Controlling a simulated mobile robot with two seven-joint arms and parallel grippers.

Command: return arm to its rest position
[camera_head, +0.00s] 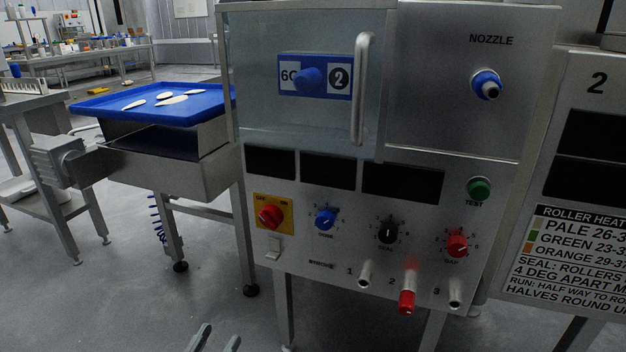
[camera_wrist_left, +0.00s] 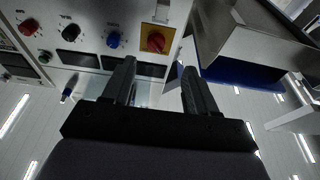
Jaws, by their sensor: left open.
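My left gripper (camera_head: 217,338) shows only as two grey fingertips at the bottom edge of the head view, low in front of the machine. In the left wrist view the left gripper (camera_wrist_left: 158,77) has its two dark fingers apart with nothing between them. That view is upside down and faces the machine's control panel. My right gripper is in neither view.
The steel machine has a door handle (camera_head: 362,90), a red switch on a yellow plate (camera_head: 270,215), several knobs and a red-capped spout (camera_head: 407,300). A blue tray (camera_head: 100,104) holding pale pieces is at left. Bare floor (camera_head: 120,290) lies at lower left.

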